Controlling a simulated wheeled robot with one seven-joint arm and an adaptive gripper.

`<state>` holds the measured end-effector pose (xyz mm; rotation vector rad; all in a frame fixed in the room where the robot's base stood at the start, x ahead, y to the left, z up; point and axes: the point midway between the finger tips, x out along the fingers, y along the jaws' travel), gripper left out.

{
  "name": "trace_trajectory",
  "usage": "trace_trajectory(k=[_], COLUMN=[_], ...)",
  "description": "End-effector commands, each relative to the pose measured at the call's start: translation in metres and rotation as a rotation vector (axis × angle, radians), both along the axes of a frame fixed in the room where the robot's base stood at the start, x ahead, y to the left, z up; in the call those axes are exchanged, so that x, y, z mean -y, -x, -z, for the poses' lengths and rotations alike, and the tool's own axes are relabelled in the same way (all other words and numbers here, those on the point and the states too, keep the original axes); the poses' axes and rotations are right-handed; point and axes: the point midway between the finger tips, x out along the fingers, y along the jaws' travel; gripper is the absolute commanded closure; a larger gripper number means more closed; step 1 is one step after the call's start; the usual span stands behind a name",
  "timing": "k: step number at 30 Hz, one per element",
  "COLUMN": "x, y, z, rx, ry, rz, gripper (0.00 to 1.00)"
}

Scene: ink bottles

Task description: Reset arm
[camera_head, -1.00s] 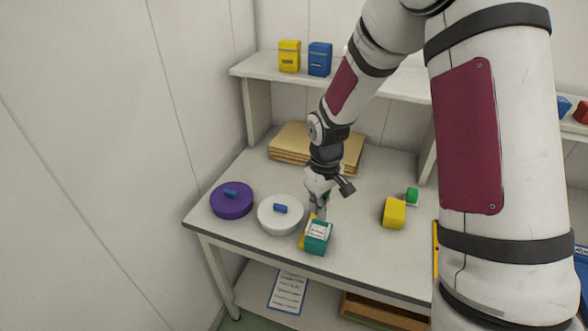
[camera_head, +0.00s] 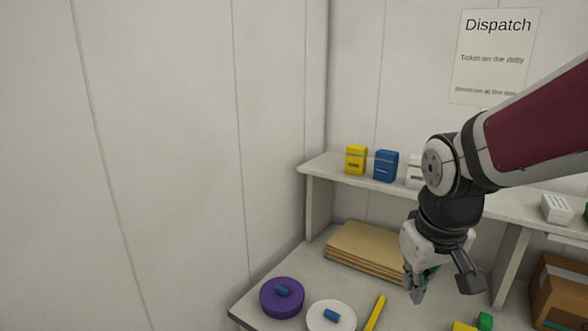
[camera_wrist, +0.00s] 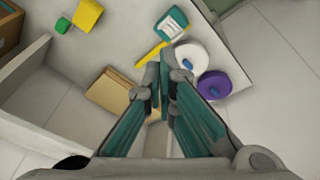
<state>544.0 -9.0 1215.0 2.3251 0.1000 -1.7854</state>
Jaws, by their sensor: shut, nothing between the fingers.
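My gripper (camera_head: 436,285) hangs above the right part of the table in the head view, clear of the objects there. In the wrist view my gripper (camera_wrist: 167,72) has its teal fingers close together with nothing between them. Below it the wrist view shows a teal bottle with a white label (camera_wrist: 172,22) lying near the table's edge. A yellow bottle (camera_wrist: 87,14) with a green cap (camera_wrist: 62,27) lies apart from it.
A purple round lid (camera_head: 282,298) and a white round lid (camera_head: 331,316) sit on the table beside a yellow bar (camera_head: 375,312). Stacked tan boards (camera_head: 368,252) lie behind. A shelf (camera_head: 330,167) holds a yellow box (camera_head: 356,160) and a blue box (camera_head: 386,165).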

Motion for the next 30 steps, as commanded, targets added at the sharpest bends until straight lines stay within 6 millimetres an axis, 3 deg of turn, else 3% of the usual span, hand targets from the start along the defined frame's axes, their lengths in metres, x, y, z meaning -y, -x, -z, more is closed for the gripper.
trace_trajectory(k=[3, 9, 18, 30], x=[-0.001, -0.004, -0.008, -0.009], y=[0.024, 0.065, 0.116, 0.128], z=[-0.023, -0.05, -0.068, -0.07], rx=[0.052, 0.127, 0.212, 0.229], ry=[-0.016, -0.057, -0.126, -0.144], rz=[0.035, 0.093, 0.153, 0.167], gripper=[1.0, 1.0, 1.0, 1.0])
